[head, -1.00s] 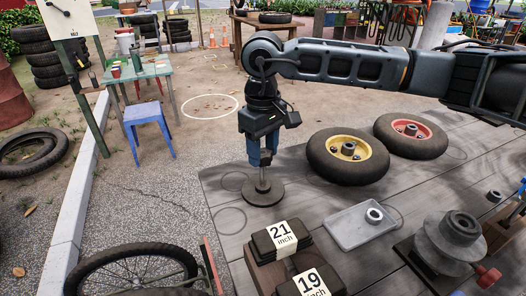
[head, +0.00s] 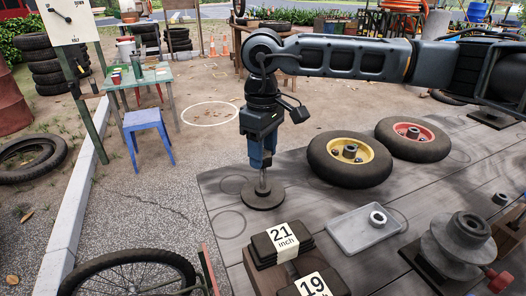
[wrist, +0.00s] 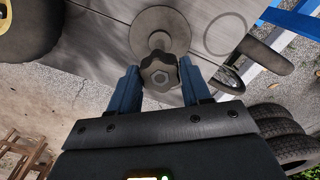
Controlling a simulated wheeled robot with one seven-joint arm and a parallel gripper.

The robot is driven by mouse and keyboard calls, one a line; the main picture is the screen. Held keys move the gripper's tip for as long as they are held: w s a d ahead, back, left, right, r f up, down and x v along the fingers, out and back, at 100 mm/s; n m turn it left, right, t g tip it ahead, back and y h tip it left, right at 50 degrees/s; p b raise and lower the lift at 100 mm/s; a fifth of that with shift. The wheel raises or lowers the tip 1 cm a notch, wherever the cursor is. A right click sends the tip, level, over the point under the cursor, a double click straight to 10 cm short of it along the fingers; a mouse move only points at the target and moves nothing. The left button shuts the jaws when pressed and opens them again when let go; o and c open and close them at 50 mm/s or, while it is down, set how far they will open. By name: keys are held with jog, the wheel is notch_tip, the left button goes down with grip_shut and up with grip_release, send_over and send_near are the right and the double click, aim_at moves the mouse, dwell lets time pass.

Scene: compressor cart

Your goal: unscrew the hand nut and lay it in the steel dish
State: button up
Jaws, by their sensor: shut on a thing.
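My gripper (wrist: 160,88) points down over a post with a round dark base (head: 263,195) at the left end of the grey table. Its two blue fingers are shut on the hand nut (wrist: 160,73), a dark star-shaped knob at the top of the post. In the head view the fingers hide the knob, and a short length of post shows below them. I cannot tell how far the nut is threaded on. The steel dish (head: 345,236) is a shallow grey tray on the table, right of the post. A small metal ring (head: 378,218) lies in it.
A yellow-hub wheel (head: 348,157) and a red-hub wheel (head: 412,139) lie behind the dish. Blocks marked 21 (head: 278,243) and 19 (head: 313,287) stand in front. A grey stepped pulley (head: 459,243) stands at right. Table around the dish is partly clear.

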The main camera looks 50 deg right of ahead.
jog(key=shift+f, duration=0.1)
jog(key=shift+n+b, duration=0.5)
jog(key=shift+b, duration=0.1)
jog(key=shift+n+b, duration=0.45)
jog(key=shift+n, duration=0.15)
jog(key=o, duration=1.7)
jog(key=shift+c, duration=0.2)
jog(key=shift+r, duration=0.25)
